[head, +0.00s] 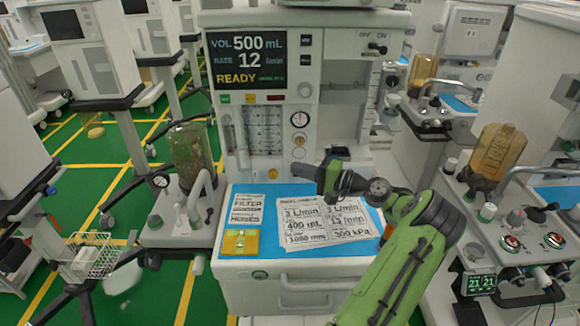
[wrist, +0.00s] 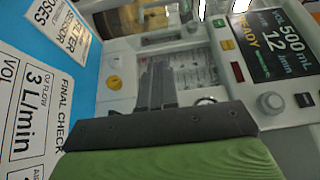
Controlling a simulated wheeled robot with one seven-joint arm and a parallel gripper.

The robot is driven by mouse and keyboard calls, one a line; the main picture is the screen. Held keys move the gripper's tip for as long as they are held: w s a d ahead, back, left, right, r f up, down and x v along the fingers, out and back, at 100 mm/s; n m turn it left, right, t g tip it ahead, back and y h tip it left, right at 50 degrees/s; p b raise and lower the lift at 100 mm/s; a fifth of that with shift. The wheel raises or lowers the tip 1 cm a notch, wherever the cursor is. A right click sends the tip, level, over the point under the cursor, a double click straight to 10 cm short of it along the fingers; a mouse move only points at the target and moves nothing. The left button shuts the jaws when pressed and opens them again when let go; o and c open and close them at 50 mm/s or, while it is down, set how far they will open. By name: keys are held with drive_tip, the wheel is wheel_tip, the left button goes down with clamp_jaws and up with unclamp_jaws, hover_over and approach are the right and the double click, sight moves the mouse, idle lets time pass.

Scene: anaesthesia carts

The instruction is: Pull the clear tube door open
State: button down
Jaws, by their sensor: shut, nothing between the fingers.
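The clear tube door appears to be the transparent panel over the flow tubes (head: 264,130) on the front of the central anaesthesia machine, under its screen. I cannot make out a handle on it. In the wrist view the tube panel (wrist: 190,75) is tilted and partly hidden behind my fingers. My gripper (head: 328,176) is in front of the machine, to the right of and below the panel, over the far edge of the blue work surface. In the wrist view my gripper (wrist: 155,82) is shut and empty, its dark fingers together and apart from the panel.
The screen (head: 245,60) reads 500 mL, 12 /min, READY. Printed sheets (head: 325,218) and a yellow packet (head: 240,243) lie on the blue mat (head: 275,194). An absorber canister (head: 190,150) stands left. Another cart with an amber canister (head: 495,150) stands close on the right.

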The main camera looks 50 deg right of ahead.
drive_tip(key=w+a+b, duration=0.1)
drive_tip(key=w+a, duration=0.3)
drive_tip(key=w, duration=0.5)
drive_tip(key=shift+w+a, duration=0.2)
drive_tip(key=shift+a, duration=0.05)
drive_tip(key=shift+f+h, duration=0.1)
drive_tip(key=shift+h, duration=0.2)
drive_tip(key=w+a+m+h+b, duration=0.1)
drive_tip(key=w+a+m+h, duration=0.2)
drive_tip(key=a, duration=0.4)
drive_tip(key=shift+w+h, duration=0.5)
drive_tip(key=shift+w, duration=0.75)
drive_tip(key=shift+d, duration=0.15)
